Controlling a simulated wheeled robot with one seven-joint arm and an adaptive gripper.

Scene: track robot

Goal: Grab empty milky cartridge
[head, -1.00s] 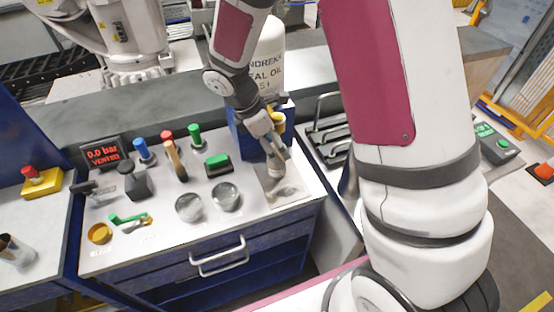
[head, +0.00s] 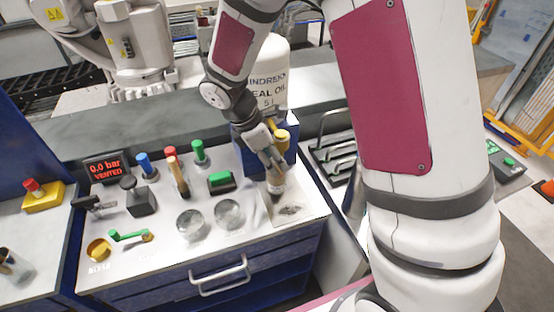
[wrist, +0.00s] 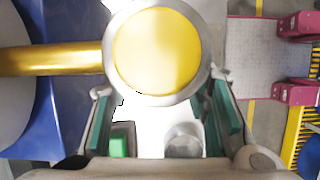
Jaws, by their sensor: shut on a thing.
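My gripper (head: 274,170) is at the right end of the bench top, in front of the blue block, pointing down. It is shut on a small upright cartridge (head: 276,186), whose short lower part shows below the fingers, pale and brownish. In the wrist view a round yellow face with a grey rim, which appears to be the cartridge's end (wrist: 157,50), lies between the fingertips. The cartridge is over or on the pale square plate (head: 297,209); I cannot tell whether it touches. The fingers hide its upper part in the head view.
A blue block (head: 248,150) with a yellow cylinder (head: 281,139) and a white oil container (head: 272,72) stand close behind. Two round clear dishes (head: 228,213), a green block (head: 221,181) and several coloured-top handles (head: 198,152) are to the left. A rack (head: 335,162) is at right.

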